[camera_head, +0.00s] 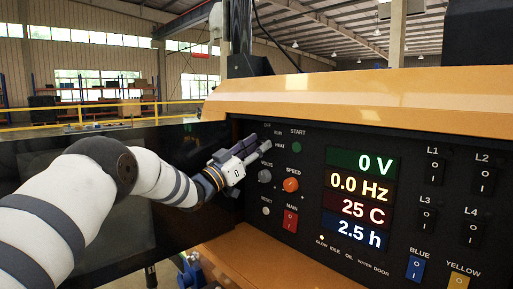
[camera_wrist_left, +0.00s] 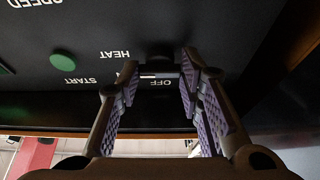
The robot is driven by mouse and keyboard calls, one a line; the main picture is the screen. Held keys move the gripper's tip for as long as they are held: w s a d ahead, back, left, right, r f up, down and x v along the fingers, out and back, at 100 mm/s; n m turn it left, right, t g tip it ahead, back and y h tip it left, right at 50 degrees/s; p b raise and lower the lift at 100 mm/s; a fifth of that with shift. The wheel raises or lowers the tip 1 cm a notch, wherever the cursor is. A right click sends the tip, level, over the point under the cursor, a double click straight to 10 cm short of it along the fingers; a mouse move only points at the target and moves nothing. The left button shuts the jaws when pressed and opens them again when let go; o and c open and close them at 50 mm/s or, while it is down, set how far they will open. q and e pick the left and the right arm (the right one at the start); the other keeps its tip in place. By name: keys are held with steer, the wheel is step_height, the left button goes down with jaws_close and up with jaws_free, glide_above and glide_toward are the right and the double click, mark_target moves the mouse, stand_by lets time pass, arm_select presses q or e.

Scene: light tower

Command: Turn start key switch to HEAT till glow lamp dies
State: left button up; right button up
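The control panel carries the start key switch at its upper left, by the OFF, RUN and HEAT labels; my gripper largely hides it in the head view. In the left wrist view, which is upside down, a dark round part that looks like the key switch (camera_wrist_left: 160,50) shows beyond my fingertips. My left gripper (camera_head: 258,148) is at the panel there. Its fingers (camera_wrist_left: 160,72) are apart on either side of the switch; contact cannot be told. The glow lamp (camera_head: 321,237), above the GLOW label, looks pale and lit. My right gripper is out of view.
Near the switch are a green START button (camera_head: 297,147), a grey VOLTS knob (camera_head: 265,176), an orange SPEED knob (camera_head: 291,184) and a red MAIN switch (camera_head: 290,221). The display (camera_head: 360,198) reads 0 V, 0.0 Hz, 25 C, 2.5 h. A yellow hood edge (camera_head: 370,100) overhangs the panel.

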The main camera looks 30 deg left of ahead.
arm_select(q)
steer(key=o, duration=0.4)
steer(key=shift+c, duration=0.2)
steer(key=v, duration=1.2)
steer(key=shift+r, duration=0.1)
